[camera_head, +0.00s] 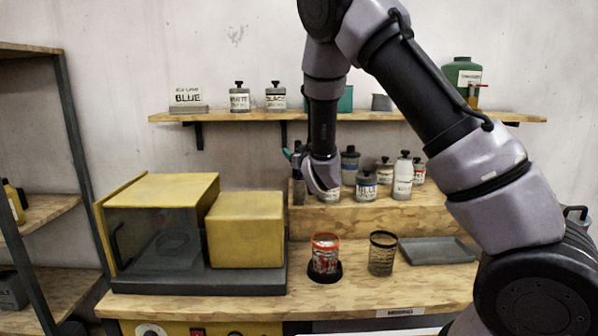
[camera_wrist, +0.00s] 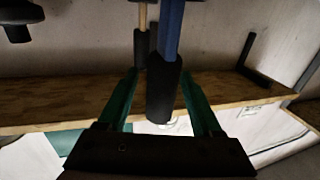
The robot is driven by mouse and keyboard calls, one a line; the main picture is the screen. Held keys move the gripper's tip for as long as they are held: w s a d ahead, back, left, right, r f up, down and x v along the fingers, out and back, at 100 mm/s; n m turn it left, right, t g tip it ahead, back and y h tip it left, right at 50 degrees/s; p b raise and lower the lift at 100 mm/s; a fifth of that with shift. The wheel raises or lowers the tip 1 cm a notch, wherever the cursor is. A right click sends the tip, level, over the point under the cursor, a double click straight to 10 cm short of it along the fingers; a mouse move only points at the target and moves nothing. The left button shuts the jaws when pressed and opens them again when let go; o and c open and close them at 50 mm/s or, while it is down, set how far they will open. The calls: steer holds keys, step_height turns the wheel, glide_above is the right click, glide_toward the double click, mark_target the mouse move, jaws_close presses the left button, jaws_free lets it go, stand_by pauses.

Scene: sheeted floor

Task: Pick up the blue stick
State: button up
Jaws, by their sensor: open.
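The blue stick (camera_wrist: 172,28) shows in the wrist view, with a dark thick sleeve at its lower end. It stands between the two green fingers of my gripper (camera_wrist: 158,76), which are apart. I see a gap at the left finger; the right finger is close to the sleeve, and contact is unclear. A thinner tan stick (camera_wrist: 143,20) with a dark sleeve is just behind and left of it. In the head view my gripper (camera_head: 290,154) is at the left end of the wooden riser, largely hidden by my wrist. The blue stick cannot be made out clearly there.
Several bottles, including a white one (camera_head: 402,176), stand on the wooden riser (camera_head: 385,212) right of my gripper. A red-rimmed can (camera_head: 325,254), a dark mesh cup (camera_head: 382,254) and a grey tray (camera_head: 436,251) are in front. A yellow machine (camera_head: 246,230) is at left. A wall shelf (camera_head: 220,116) is above.

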jaws_close()
